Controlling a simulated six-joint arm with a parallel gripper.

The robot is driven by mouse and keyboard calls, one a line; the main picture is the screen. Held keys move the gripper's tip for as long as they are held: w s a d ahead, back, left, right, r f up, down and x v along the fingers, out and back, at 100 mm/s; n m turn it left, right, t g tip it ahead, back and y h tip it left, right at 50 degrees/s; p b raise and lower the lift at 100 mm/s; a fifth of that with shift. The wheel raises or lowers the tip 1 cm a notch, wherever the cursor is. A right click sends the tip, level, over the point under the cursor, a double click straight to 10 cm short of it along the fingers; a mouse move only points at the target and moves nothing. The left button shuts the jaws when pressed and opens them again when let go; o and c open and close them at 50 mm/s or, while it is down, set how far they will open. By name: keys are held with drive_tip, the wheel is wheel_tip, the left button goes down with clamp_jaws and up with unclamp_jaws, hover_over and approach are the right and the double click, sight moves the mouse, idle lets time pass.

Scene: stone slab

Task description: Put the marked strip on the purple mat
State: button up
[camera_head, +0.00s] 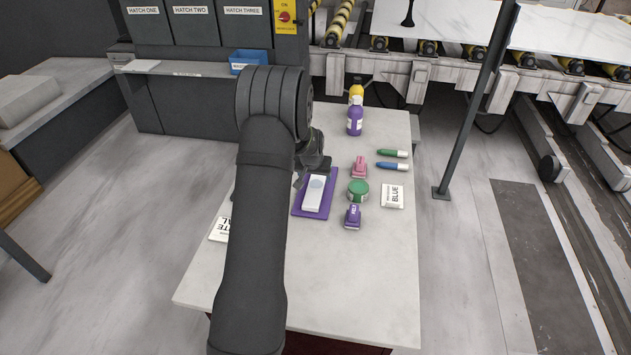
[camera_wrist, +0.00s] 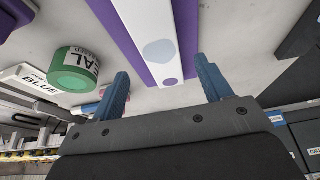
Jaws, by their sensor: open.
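The marked strip (camera_head: 314,197) is a white bar with a pale blue-grey round mark. It lies flat on the purple mat (camera_head: 298,209), lengthwise along it, in the middle of the slab. In the wrist view the strip (camera_wrist: 148,20) shows a large pale mark and a small purple dot, with the mat (camera_wrist: 187,22) on both sides of it. My gripper (camera_wrist: 163,84) is open, its two blue fingers spread wide and apart from the strip, near one end of it. In the head view my arm mostly hides the gripper.
Right of the mat are a green round tin (camera_head: 357,190), a pink stamp (camera_head: 359,168), a purple stamp (camera_head: 352,217), a BLUE packet (camera_head: 393,197) and green (camera_head: 391,153) and blue (camera_head: 391,166) tubes. Purple bottle (camera_head: 354,120) stands behind. The slab's front right is clear.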

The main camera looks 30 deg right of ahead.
sight(316, 183)
drive_tip(key=v, duration=0.7)
drive_tip(key=shift+f, duration=0.1)
drive_tip(key=x, duration=1.2)
drive_tip(key=shift+r, duration=1.55)
